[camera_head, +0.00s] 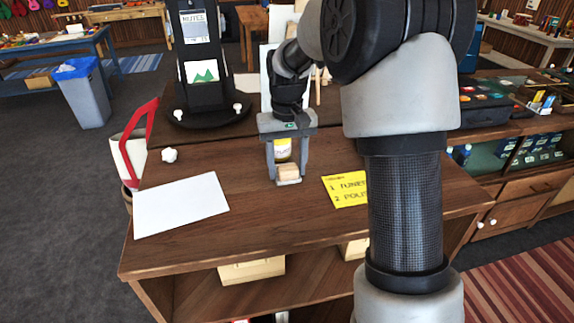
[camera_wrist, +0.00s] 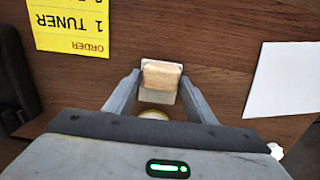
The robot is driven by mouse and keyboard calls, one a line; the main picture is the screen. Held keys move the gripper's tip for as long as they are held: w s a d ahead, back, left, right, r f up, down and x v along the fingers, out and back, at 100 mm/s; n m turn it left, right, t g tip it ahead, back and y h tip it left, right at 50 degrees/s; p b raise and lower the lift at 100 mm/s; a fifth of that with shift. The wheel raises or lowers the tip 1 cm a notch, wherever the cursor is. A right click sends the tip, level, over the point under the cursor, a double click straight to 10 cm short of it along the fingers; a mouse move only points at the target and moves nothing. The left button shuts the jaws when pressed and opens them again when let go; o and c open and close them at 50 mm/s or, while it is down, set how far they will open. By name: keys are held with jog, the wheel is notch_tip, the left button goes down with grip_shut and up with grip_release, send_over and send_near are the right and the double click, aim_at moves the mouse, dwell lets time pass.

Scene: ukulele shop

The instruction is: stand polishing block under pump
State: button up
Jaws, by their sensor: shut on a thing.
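My gripper (camera_head: 287,176) is over the middle of the brown counter (camera_head: 245,220), pointing down. Its two fingers are shut on a small block (camera_head: 288,171) with a tan wooden top and a pale underside. The block also shows between the fingertips in the wrist view (camera_wrist: 161,76). It is at or just above the counter; I cannot tell if it touches. A white and yellow container (camera_head: 282,150) shows between the fingers, behind the block. Its top is hidden by my gripper, so I cannot tell if it is the pump.
A white sheet (camera_head: 181,204) lies at the left and a yellow order note (camera_head: 345,190) at the right. A small white object (camera_head: 169,155) sits at the counter's left edge. A black display stand (camera_head: 203,100) rises behind. Bare wood surrounds the block.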

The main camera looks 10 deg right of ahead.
jog(key=o, duration=1)
jog(key=shift+o, duration=0.2)
